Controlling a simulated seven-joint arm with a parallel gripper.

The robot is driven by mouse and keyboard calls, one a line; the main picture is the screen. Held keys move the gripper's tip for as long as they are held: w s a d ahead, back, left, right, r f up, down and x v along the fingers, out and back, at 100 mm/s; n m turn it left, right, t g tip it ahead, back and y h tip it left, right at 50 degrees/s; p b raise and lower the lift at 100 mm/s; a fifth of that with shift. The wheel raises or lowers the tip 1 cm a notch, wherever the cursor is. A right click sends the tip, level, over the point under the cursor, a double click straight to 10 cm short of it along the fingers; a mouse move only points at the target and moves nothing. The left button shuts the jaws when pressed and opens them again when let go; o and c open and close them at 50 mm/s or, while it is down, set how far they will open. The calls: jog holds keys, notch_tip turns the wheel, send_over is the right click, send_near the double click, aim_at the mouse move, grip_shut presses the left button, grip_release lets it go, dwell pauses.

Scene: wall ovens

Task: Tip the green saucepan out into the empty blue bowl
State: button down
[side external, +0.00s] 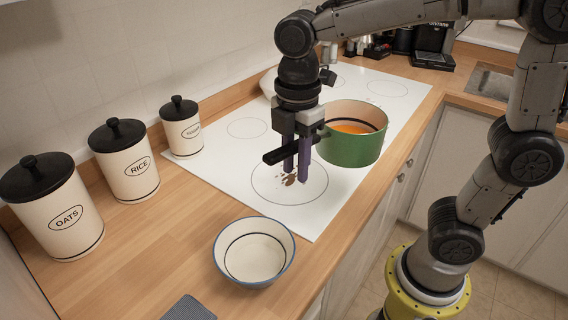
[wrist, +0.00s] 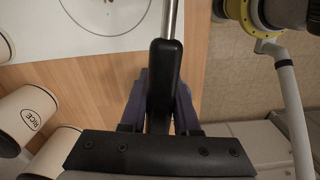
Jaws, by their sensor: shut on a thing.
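The green saucepan (side external: 352,148) is in the side external view, right of my gripper, with orange contents inside. It looks upright and appears raised above the white hob. My gripper (side external: 296,176) is shut on its black handle (side external: 283,154); the handle also shows between the fingers in the wrist view (wrist: 164,85). The pan's body is out of the wrist view. The blue-rimmed bowl (side external: 255,256) stands on the wooden counter in front of the hob, lower left of my gripper. Its pale inside looks empty.
White canisters marked OATS (side external: 62,218) and RICE (side external: 128,170), and a smaller one (side external: 182,130), line the wall at left. A grey cloth or mat (side external: 188,309) lies at the front. The counter's edge drops off right of the bowl.

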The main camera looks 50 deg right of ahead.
jog(key=w+a+r+m, duration=0.3)
jog(key=w+a+m, duration=0.2)
jog(key=w+m, duration=0.25)
jog(key=w+a+r+m, duration=0.2)
jog(key=w+a+m, duration=0.45)
jog(key=m, duration=0.25)
jog(key=w+a+f, duration=0.2)
jog(key=a+f, duration=0.4)
jog(key=a, duration=0.1)
jog(key=w+a+f+m, duration=0.1)
jog(key=w+a+f, duration=0.2)
jog(key=a+f, duration=0.3)
jog(key=shift+w+a+f, duration=0.3)
jog(key=shift+a+f, duration=0.1)
jog(key=shift+a, duration=0.2)
jog(key=shift+m, duration=0.25)
